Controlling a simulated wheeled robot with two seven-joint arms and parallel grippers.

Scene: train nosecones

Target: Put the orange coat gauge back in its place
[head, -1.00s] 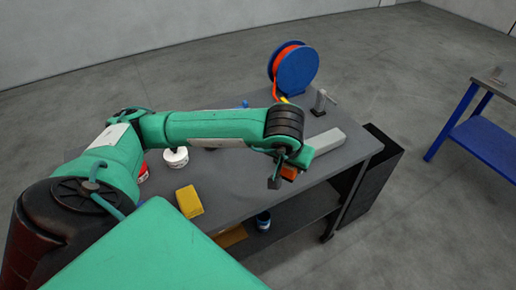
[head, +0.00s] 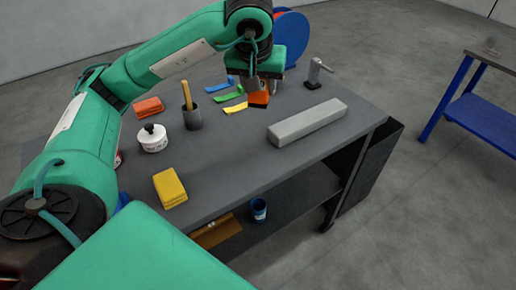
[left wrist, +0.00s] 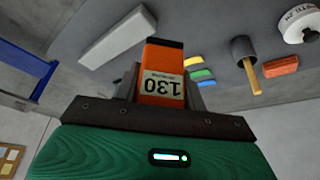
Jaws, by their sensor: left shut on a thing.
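The orange coat gauge (head: 259,99) is held by my left gripper (head: 262,84) over the far part of the grey workbench (head: 230,165). In the left wrist view the gauge (left wrist: 163,75) is an orange block with a dark end and a pale label reading "130", upside down, between the two fingers. The left gripper is shut on it. In the head view the gauge is just right of the blue, green and yellow strips. I cannot tell whether its lower end touches the bench. My right gripper does not show.
A grey bar (head: 307,123) lies to the right and a clamp (head: 315,73) stands behind it. A blue reel (head: 292,36) is behind my wrist. A cup with a wooden handle (head: 193,119), white jar (head: 153,138), red block (head: 148,107) and yellow block (head: 170,188) stand left. The bench centre is clear.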

